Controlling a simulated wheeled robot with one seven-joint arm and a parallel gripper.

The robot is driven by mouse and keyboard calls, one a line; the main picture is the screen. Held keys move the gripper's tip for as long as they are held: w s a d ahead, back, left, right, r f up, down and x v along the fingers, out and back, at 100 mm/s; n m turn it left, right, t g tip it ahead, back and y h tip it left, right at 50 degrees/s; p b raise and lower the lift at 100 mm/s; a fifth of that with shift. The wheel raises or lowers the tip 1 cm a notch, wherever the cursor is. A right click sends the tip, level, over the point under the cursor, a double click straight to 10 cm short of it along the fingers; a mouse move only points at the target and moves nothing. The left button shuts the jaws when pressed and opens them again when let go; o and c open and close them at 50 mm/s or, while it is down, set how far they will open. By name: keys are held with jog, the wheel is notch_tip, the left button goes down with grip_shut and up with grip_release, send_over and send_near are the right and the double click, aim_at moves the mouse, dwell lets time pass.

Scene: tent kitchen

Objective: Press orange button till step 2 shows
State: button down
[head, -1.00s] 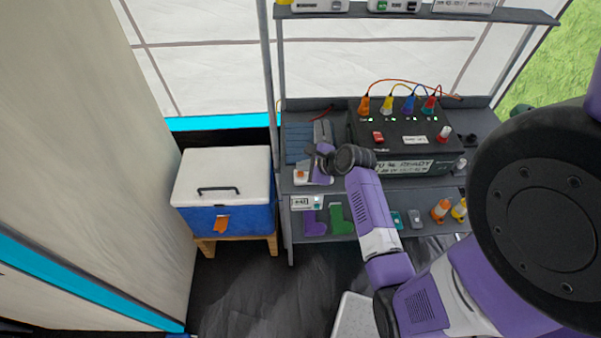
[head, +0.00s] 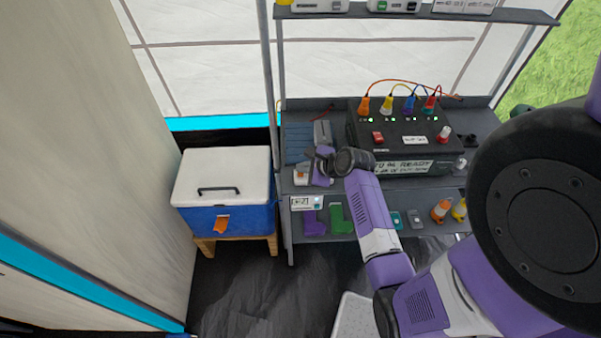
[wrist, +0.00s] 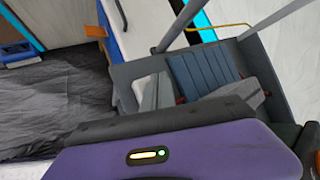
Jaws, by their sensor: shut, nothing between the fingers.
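A small white unit with an orange button (head: 300,174) sits at the left front of the shelf in the head view. My gripper (head: 315,165) is shut and empty, right beside and just above it. Whether the fingertips touch the button I cannot tell. A small white display or label (head: 306,203) sits on the shelf's front edge below. Its marking ends in what looks like a 2, but it is too small to read surely.
A black box (head: 378,158) with several coloured plugs and a red switch stands right of my gripper. Blue ribbed pieces (head: 297,143) lie behind it and also show in the wrist view (wrist: 200,77). A blue cooler (head: 248,218) stands left. The lower shelf holds green and purple items.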

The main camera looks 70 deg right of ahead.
aim_at(303, 175)
jog(key=shift+f, duration=0.5)
dwell(0.9)
jog(key=shift+r, duration=0.15)
jog(key=shift+r+p, duration=0.75)
jog(key=shift+p, duration=0.25)
notch_tip(303, 175, up, 3)
jog(key=p, duration=0.3)
jog(key=shift+r, duration=0.1)
jog(key=shift+r+p, duration=0.7)
jog(key=shift+r, duration=0.25)
jog(key=shift+s+d+f, duration=0.1)
dwell(1.4)
